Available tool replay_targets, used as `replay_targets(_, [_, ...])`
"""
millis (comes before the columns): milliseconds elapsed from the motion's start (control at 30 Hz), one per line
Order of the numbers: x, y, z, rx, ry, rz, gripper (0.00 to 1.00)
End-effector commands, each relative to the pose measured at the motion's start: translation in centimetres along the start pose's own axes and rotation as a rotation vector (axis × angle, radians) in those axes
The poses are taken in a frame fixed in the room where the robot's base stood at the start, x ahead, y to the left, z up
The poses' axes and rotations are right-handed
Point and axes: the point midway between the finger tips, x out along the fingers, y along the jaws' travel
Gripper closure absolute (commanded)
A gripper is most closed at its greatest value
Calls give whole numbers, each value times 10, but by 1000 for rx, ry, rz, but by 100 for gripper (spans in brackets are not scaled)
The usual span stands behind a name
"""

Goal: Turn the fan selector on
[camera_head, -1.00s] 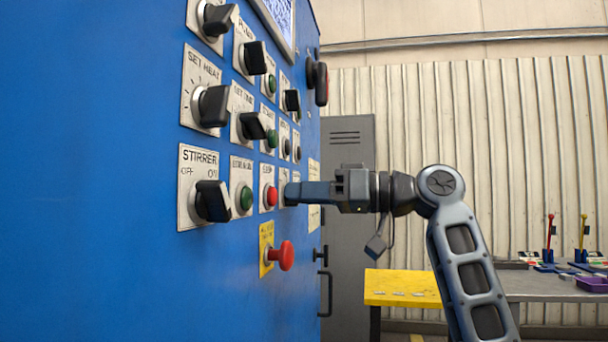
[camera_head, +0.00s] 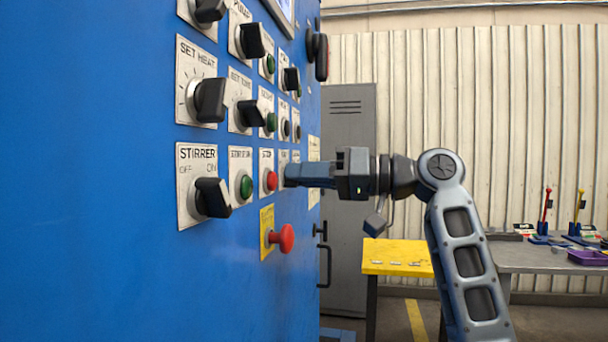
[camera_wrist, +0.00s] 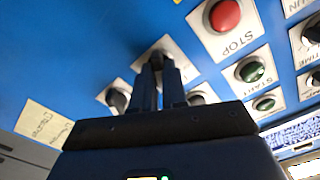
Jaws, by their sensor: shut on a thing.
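My gripper (camera_head: 288,174) reaches in from the right to the blue panel's lower row. It is shut on a small black selector knob (camera_wrist: 156,56), seen between the two fingers in the wrist view. The knob sits on a pale plate (camera_head: 284,157) just right of the red stop button (camera_head: 270,181). The plate's label is hidden or too small to read, so I cannot confirm the word fan. The fingers cover most of the knob, and I cannot tell which position it points to.
The stirrer knob (camera_head: 212,198), a green button (camera_head: 245,187) and a red mushroom button (camera_head: 282,238) stick out nearby. More knobs fill the rows above. A yellow-topped table (camera_head: 397,257) and a grey cabinet (camera_head: 347,200) stand beyond the panel.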

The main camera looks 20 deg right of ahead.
Motion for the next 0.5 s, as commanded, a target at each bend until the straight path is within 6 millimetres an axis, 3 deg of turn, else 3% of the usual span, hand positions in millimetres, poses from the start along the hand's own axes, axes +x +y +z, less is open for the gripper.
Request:
replay_targets(33, [0, 1, 1, 4, -1, 1, 100])
replay_targets(67, [0, 1, 1, 3, -1, 1, 84])
replay_targets(300, [0, 0, 0, 2, 0, 0, 62])
replay_targets(500, [0, 0, 0, 1, 0, 0, 62])
